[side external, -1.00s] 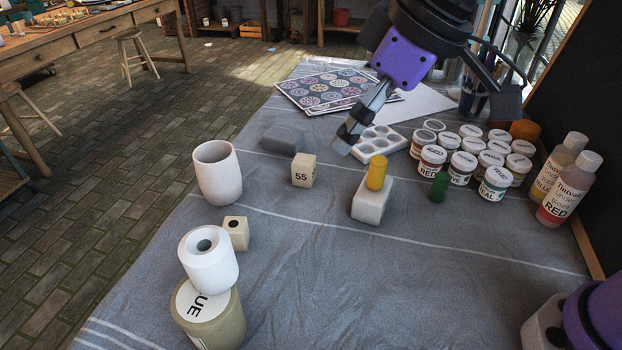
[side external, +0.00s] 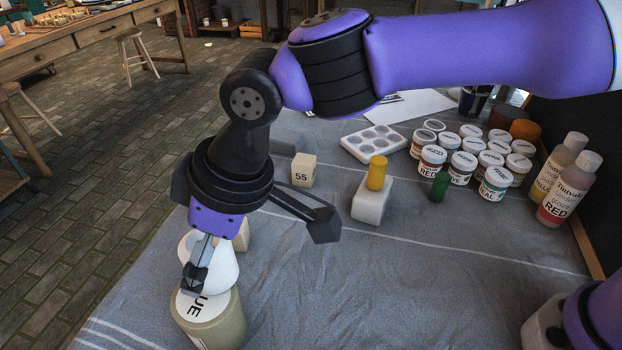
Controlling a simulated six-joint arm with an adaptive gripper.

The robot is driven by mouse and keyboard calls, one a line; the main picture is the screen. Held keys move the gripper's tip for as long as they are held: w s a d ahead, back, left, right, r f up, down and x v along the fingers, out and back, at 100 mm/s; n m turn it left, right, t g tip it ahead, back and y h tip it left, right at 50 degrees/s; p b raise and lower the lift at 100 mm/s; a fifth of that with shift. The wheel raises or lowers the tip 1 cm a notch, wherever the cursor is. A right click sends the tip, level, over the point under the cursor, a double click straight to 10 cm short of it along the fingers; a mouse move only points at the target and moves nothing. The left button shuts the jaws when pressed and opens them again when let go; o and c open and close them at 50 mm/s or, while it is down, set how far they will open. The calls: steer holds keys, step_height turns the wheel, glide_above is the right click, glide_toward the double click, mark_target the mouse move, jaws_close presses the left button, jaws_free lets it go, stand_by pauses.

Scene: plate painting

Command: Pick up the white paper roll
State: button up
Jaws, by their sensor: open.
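The white paper roll (side external: 225,268) sits on top of a round beige tub (side external: 222,325) with a white label, at the lower left. My gripper (side external: 258,260) is open and tilted above the roll. One finger is in front of the roll's left part and hides it, close to the tub's top; whether it touches the roll I cannot tell. The other finger is spread out to the right, well clear of the roll, over the cloth. The roll's top and hole are mostly hidden by my gripper.
A small wooden block (side external: 242,236) is partly hidden just behind the roll. A "55" block (side external: 304,170), a white block (side external: 371,203) with a yellow cylinder (side external: 377,172), a palette (side external: 374,142) and paint jars stand farther back. The cloth's front middle is clear.

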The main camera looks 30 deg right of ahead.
mark_target(204, 296)
steer(key=shift+x, duration=0.9)
steer(key=c, duration=1.4)
step_height(204, 296, up, 9)
steer(key=shift+a+r, duration=0.1)
steer(key=shift+a, duration=0.05)
steer(key=shift+s+a+n, duration=0.2)
steer(key=shift+a+n, duration=0.05)
steer(key=shift+n, duration=0.45)
steer(key=shift+s+a+f+n+g+y, duration=0.1)
steer(key=shift+s+a+n+g+y, duration=0.15)
steer(key=shift+n, duration=0.3)
steer(key=shift+s+a+f+n+g+y, duration=0.1)
steer(key=shift+s+a+n+g+y, duration=0.1)
steer(key=shift+s+n+g, duration=0.25)
steer(key=shift+n, duration=0.6)
step_height(204, 296, down, 8)
steer(key=shift+s+a+f, duration=0.15)
